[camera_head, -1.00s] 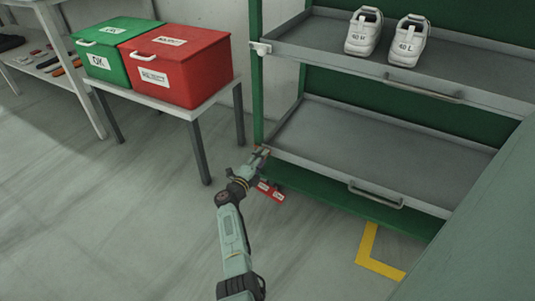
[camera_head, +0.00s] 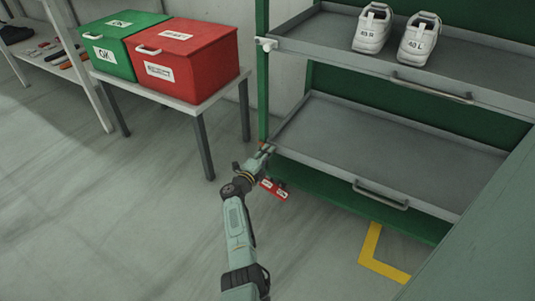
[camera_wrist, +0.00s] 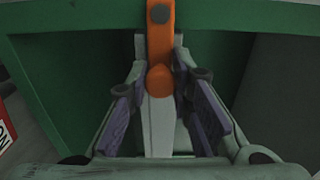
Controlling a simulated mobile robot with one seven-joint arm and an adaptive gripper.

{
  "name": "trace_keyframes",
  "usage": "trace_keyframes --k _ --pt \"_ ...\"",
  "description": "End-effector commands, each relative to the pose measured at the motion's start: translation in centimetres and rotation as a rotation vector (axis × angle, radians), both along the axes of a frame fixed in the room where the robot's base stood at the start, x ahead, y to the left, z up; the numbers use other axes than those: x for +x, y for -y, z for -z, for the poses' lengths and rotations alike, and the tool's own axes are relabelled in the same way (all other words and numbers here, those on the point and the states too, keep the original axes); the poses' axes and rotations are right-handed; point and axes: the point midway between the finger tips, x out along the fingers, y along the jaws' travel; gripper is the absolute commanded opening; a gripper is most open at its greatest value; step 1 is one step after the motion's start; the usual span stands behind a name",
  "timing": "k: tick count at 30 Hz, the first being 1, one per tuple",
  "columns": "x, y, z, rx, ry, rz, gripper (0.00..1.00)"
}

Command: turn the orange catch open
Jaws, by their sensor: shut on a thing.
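The orange catch (camera_wrist: 160,42) runs down the middle of the wrist view, with a dark pivot at its top and a rounded lower end. My gripper (camera_wrist: 161,62) has its two fingers on either side of the catch and is shut on it. A pale strip (camera_wrist: 160,128) shows below the catch. In the head view my gripper (camera_head: 262,152) is at the left front corner of the lower tray (camera_head: 380,130). It hides most of the catch there.
A red tag (camera_head: 273,189) hangs just below my gripper. The upper tray (camera_head: 310,47) holds two white shoes (camera_head: 372,28). A table (camera_head: 200,100) with a green box (camera_head: 110,55) and a red box (camera_head: 190,55) stands at the left. The floor between is clear.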

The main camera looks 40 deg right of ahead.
Motion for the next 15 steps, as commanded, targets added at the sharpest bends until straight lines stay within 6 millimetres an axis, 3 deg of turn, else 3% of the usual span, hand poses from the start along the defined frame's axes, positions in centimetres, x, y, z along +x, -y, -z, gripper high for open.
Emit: trace_keyframes --k 6,15 --pt "0.01 0.0 0.01 0.0 0.0 0.0 0.0" --pt "0.03 -0.02 -0.09 -0.003 -0.007 -0.001 0.0"
